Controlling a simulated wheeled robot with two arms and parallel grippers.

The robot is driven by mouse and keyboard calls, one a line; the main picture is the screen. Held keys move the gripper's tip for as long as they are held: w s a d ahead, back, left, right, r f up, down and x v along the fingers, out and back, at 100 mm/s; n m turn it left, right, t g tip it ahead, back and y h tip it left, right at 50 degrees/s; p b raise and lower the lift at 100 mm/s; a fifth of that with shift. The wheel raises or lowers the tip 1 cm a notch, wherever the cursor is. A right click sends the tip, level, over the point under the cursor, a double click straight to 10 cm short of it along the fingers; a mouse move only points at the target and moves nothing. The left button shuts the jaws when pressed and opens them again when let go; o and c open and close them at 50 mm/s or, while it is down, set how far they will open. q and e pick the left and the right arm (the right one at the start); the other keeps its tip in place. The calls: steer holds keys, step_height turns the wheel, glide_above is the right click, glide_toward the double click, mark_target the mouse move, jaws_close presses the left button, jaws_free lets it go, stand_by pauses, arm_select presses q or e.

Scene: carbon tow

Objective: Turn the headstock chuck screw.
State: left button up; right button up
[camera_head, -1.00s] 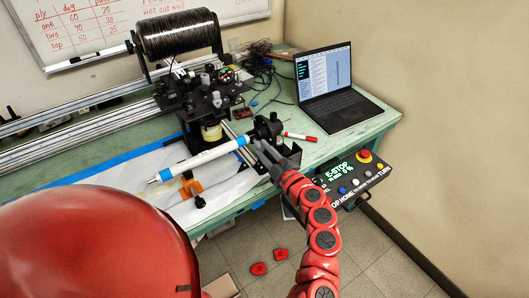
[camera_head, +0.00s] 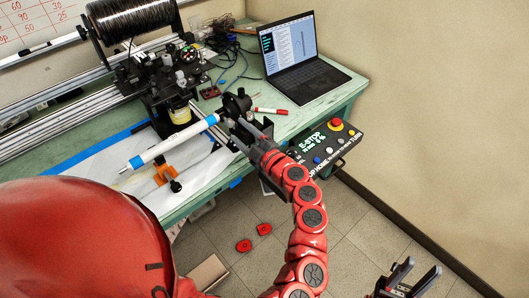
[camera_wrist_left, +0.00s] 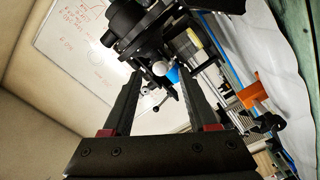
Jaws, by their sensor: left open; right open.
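The black headstock chuck (camera_head: 236,103) stands at the table's front edge, at the right end of a white tube (camera_head: 172,145) with blue tape bands. My left gripper (camera_head: 250,130) is at the near side of the chuck, open, with its fingers pointing at it. In the left wrist view a small black handled screw (camera_wrist_left: 162,92) shows between the two open fingers (camera_wrist_left: 158,76), apart from both as far as I can tell. The screw is too small to make out in the head view. My right gripper (camera_head: 410,278) is open and empty at the lower right, over the floor.
A control box with an E-stop (camera_head: 322,146) hangs at the table's front edge, right of my left gripper. The fibre spool (camera_head: 135,20) stands at the back left. Floor space at right is clear.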

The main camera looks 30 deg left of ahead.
arm_select(q)
steer(key=b+v, duration=0.1)
steer(key=v, duration=1.3)
steer(key=shift+s+d, duration=0.2)
steer(key=shift+d, duration=0.05)
